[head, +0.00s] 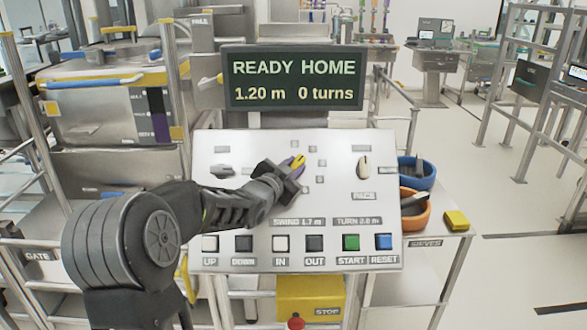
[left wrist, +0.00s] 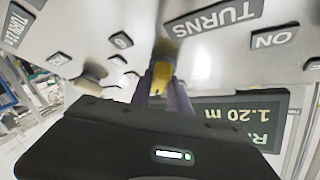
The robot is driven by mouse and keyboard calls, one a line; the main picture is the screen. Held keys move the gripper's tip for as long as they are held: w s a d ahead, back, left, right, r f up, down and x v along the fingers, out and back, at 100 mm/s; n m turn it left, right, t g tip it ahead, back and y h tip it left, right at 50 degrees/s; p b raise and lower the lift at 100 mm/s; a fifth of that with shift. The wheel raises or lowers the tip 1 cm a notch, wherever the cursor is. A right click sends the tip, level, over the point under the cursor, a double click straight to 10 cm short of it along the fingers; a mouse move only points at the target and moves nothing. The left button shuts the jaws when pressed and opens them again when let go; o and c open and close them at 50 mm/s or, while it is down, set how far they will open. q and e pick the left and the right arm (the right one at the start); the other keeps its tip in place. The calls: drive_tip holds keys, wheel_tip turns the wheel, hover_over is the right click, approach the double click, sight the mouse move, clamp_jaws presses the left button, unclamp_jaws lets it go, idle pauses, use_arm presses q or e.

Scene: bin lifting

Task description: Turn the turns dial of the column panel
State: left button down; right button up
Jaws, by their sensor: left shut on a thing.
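The column panel (head: 340,205) is a tilted light-grey board with dials and buttons. My left gripper (head: 297,165) is at its upper middle, shut on the turns dial, which the fingers and arm mostly hide in the head view. In the left wrist view the purple fingers of the left gripper (left wrist: 163,88) close at the dial, beside the TURNS label (left wrist: 214,17). Only a blurred part of the turns dial (left wrist: 166,47) shows there. The display (head: 293,78) above the panel reads READY HOME, 1.20 m, 0 turns. My right gripper is not in view.
A cream dial (head: 363,167) is at the panel's right and a dark knob (head: 222,171) at its left. Buttons, including green START (head: 351,243) and blue RESET (head: 383,242), line the bottom. A blue bowl (head: 417,172) and an orange bowl (head: 414,208) stand close at right.

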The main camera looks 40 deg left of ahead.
use_arm(q)
drive_tip(key=shift+f, duration=0.15)
drive_tip(key=c, duration=1.3)
unclamp_jaws()
drive_tip(key=shift+o, duration=0.3)
drive_tip(key=b+v, duration=0.2)
drive_tip(key=v, duration=0.5)
drive_tip(key=shift+s, duration=0.35)
drive_tip(key=shift+d, duration=0.1)
